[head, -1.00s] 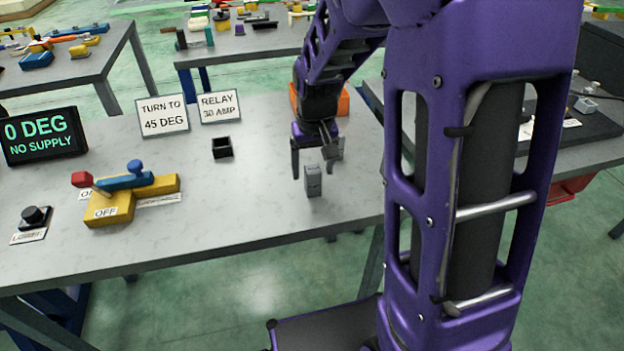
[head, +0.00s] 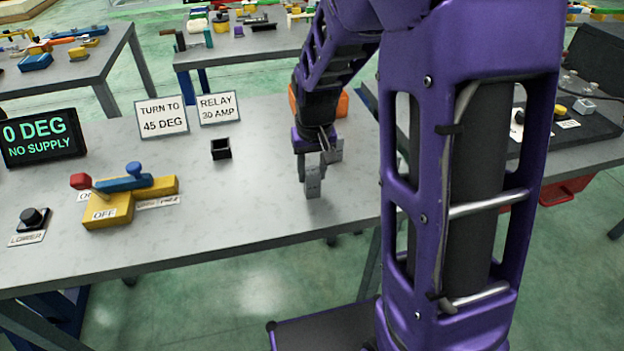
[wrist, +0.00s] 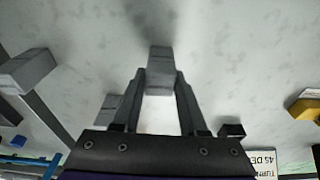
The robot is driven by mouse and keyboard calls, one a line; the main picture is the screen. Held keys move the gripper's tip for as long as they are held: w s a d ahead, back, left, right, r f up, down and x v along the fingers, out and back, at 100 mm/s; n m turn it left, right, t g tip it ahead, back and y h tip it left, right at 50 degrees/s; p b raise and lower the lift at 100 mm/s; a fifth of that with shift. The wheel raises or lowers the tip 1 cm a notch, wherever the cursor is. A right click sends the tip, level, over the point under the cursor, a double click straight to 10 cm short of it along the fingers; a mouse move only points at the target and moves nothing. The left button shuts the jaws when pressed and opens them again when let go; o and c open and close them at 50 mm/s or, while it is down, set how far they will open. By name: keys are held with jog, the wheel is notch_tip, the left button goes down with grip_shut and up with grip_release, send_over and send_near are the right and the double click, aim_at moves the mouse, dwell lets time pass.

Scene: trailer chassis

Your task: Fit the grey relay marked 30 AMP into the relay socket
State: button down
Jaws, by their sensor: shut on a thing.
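A grey relay (head: 313,184) stands upright on the bench near its front right part. It also shows in the wrist view (wrist: 160,62), between the fingers. No marking on it is readable. My gripper (head: 312,172) reaches down from above and is shut on the upper part of the relay, one finger at each side (wrist: 160,88). The relay socket is a small open black box (head: 221,149) on the bench, left of and farther back than the relay. It looks empty. It seems to show as a dark box in the wrist view (wrist: 232,131).
A second grey block (head: 336,148) stands close behind my gripper. Another grey block (wrist: 28,72) lies left in the wrist view. An orange box (head: 342,103) is at the back. Signs (head: 162,117), a yellow lever unit (head: 112,208) and a display (head: 42,138) stand left.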

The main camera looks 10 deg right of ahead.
aim_at(310, 168)
notch_tip(310, 168, up, 9)
jog(key=shift+r+p, duration=0.15)
jog(key=shift+p, duration=0.45)
jog(key=shift+r, duration=0.3)
jog(key=shift+w+a+r, duration=0.15)
jog(key=shift+w, duration=0.15)
jog(key=w+a+p, duration=0.2)
jog(key=w+a, duration=1.7)
jog(key=f, duration=0.3)
jog(key=f+b, duration=0.1)
jog(key=f, duration=0.5)
jog(key=shift+w+a+f, duration=0.1)
jog(key=shift+w+f, duration=0.15)
jog(key=shift+f, duration=0.1)
